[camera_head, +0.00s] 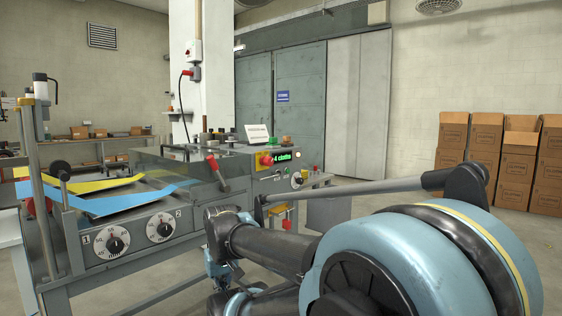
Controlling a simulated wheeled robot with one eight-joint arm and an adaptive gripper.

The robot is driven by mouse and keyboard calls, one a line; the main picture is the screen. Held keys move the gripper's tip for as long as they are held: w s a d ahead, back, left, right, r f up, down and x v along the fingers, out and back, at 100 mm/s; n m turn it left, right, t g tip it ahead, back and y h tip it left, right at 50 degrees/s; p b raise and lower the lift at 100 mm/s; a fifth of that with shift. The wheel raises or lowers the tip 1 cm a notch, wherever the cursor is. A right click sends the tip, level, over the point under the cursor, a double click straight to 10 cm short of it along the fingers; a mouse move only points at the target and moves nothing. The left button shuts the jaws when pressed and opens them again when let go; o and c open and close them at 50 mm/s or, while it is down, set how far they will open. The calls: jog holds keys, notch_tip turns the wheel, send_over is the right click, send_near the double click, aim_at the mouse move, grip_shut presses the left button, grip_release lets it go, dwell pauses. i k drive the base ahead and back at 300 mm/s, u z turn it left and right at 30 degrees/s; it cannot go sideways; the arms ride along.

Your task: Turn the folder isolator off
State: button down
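My gripper (224,272) seems to be low in the centre, in front of the machine and well below the pillar box. Its fingers are mostly hidden by my arm.
A red plug (190,73) with a cable is below the box on the pillar. Blue cloth (125,203) and yellow cloth (90,186) lie on the machine, above two numbered dials. Cardboard boxes (487,150) stand at the right wall. Open floor lies in front of them.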

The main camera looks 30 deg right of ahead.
aim_at(266, 160)
jog(key=z, duration=2.35)
jog(key=i, duration=0.5)
jog(key=u, duration=2.1)
